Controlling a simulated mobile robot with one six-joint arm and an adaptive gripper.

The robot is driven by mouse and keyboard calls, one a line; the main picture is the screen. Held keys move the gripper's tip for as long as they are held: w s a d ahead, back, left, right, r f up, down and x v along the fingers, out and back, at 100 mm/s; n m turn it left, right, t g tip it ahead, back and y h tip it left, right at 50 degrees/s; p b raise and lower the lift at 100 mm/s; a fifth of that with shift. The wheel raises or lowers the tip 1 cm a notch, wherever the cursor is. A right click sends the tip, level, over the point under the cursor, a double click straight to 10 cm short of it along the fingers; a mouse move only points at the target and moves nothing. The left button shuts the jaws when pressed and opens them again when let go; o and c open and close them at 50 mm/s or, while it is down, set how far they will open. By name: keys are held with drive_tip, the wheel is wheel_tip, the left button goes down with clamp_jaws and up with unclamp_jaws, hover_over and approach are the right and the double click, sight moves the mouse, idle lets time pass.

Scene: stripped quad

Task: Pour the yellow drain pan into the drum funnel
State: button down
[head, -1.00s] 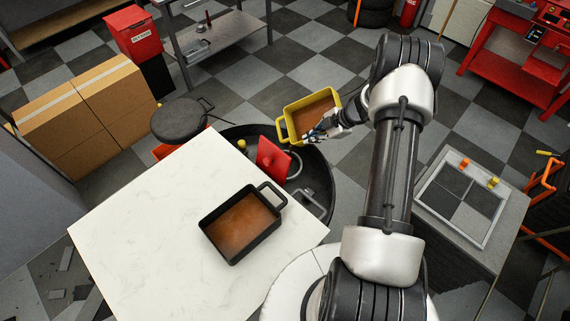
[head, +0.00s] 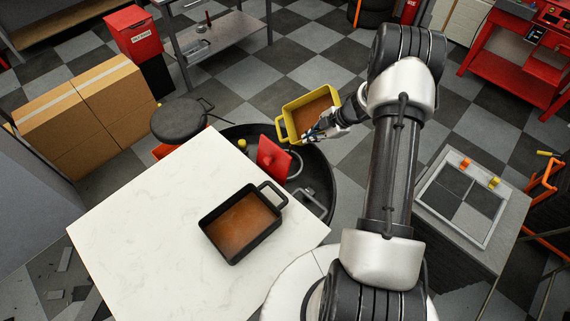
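The yellow drain pan (head: 296,105), with brown liquid inside, is held up by my gripper (head: 312,134) at its near right side. The gripper looks closed on the pan's rim, though the fingertips are small and partly hidden. The pan looks roughly level, above the floor and beyond the dark round basin. A red square piece (head: 273,160) with a curved grey hose stands in the black round basin (head: 319,175). No drum funnel can be clearly made out; the basin's near left part is hidden behind the white table.
A black pan (head: 211,226) with brown liquid sits on the white table (head: 130,230). A dark round stool or lid (head: 179,119) stands left of the basin. A grey tray unit (head: 433,205) stands at right. Cardboard boxes (head: 98,108) are at left.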

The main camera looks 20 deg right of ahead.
sight(299, 145)
drive_tip(key=shift+a+r+b, duration=0.1)
drive_tip(key=shift+b, duration=0.2)
drive_tip(key=shift+b, duration=0.35)
drive_tip(key=shift+s+a+f+n+h+b, duration=0.15)
drive_tip(key=shift+h+b, duration=0.3)
drive_tip(key=shift+b, duration=0.85)
drive_tip(key=shift+w+a+f+n+h+b, duration=0.2)
drive_tip(key=shift+h+b, duration=0.25)
drive_tip(key=shift+b, duration=0.8)
drive_tip(key=shift+s+a+r+t+h+b, duration=0.35)
drive_tip(key=shift+h+b, duration=0.45)
drive_tip(key=shift+b, duration=1.45)
drive_tip(key=shift+a+f+n+t+h+b, duration=0.3)
drive_tip(key=shift+a+f+h+b, duration=0.4)
drive_tip(key=shift+b, duration=1.7)
drive_tip(key=shift+s+a+f+n+h+b, duration=0.15)
drive_tip(key=shift+a+h+b, duration=0.3)
drive_tip(key=shift+b, duration=0.25)
drive_tip(key=shift+s+a+f+n+h+b, duration=0.15)
drive_tip(key=shift+a+h+b, duration=0.3)
drive_tip(key=shift+b, duration=0.25)
drive_tip(key=shift+a+r, duration=0.15)
drive_tip(key=shift+r, duration=0.3)
drive_tip(key=shift+r, duration=0.15)
drive_tip(key=shift+a+r+t+h+p, duration=0.2)
drive_tip(key=shift+r+t+h+p, duration=0.1)
drive_tip(key=shift+h, duration=0.1)
